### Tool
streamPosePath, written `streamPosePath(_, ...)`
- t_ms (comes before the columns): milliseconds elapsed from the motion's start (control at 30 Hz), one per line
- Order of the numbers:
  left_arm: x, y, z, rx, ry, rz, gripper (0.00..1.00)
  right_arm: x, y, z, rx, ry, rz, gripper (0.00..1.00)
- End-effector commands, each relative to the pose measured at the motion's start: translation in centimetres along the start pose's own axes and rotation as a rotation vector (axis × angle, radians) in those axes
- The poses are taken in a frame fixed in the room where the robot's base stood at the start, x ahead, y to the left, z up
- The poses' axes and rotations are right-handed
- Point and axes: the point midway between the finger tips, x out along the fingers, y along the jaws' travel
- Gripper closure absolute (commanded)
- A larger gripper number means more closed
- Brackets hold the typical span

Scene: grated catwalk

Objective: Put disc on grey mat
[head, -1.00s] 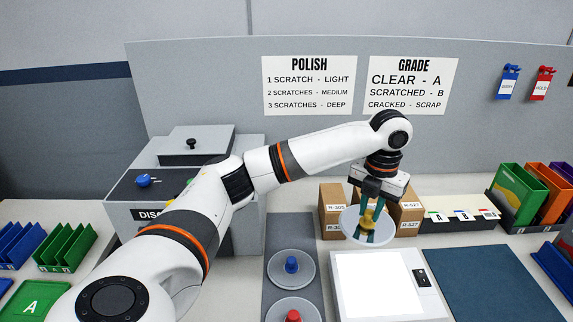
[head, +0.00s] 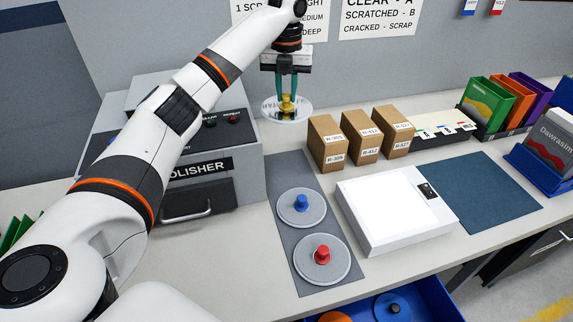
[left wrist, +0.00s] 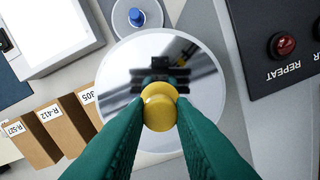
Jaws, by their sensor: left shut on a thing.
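My left gripper (head: 288,103) is shut on the yellow knob of a clear, pale disc (head: 270,112) and holds it in the air beyond the far end of the grey mat (head: 290,169). In the left wrist view the yellow knob (left wrist: 158,106) sits between the green fingers, with the shiny disc (left wrist: 200,90) below. A disc with a blue knob (head: 301,206) and a disc with a red knob (head: 321,258) lie on the grey mat. The mat's far end is bare. My right gripper is not in view.
The polisher (head: 225,165) stands left of the mat. Several brown boxes (head: 325,145) stand right of its far end. A white light panel (head: 390,212) and a dark blue mat (head: 490,190) lie farther right. A blue bin (head: 440,300) is below the table's front edge.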

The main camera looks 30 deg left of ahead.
Motion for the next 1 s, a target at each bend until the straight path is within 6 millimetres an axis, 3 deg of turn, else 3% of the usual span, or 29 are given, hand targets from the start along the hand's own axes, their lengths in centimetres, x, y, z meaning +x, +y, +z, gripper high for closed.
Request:
streamPosePath(33, 1.8, 0.0, 0.1, 0.001, -0.003, 0.000, 1.00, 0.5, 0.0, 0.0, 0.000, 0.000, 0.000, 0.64)
streamPosePath(500, 13.5, -0.1, 0.1, 0.000, -0.002, -0.002, 1.00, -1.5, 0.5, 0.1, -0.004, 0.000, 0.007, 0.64)
streamPosePath(1000, 19.7, 0.0, 0.0, 0.000, 0.000, -0.001, 1.00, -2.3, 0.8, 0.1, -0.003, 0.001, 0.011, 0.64)
